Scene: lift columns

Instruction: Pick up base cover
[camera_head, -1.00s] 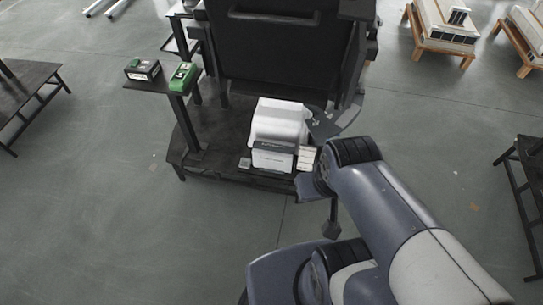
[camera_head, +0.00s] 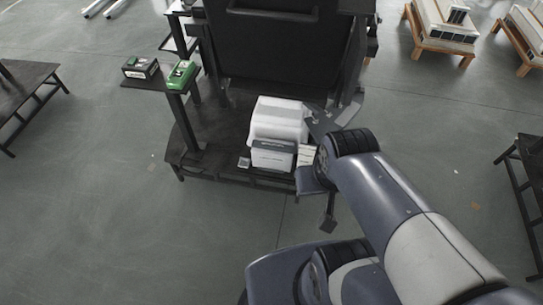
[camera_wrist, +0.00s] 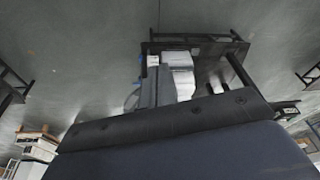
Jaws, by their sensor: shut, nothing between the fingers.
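A white, rounded, box-like part (camera_head: 278,119), which may be the base cover, sits on the dark low platform of the cart. It also shows as a pale shape in the wrist view (camera_wrist: 181,76). A smaller grey-and-white box (camera_head: 272,155) stands right in front of it. I cannot tell for sure which one is the base cover. My gripper (camera_head: 322,121) is just right of the white part, shut and empty. Its fingertips are hard to make out, and whether it touches the part is unclear.
The dark cart platform (camera_head: 215,160) has a tall black panel (camera_head: 275,45) behind the parts and a post on the left. A green item (camera_head: 181,74) and a dark box (camera_head: 140,67) lie on a small shelf. Dark benches stand left and right. The floor in front is clear.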

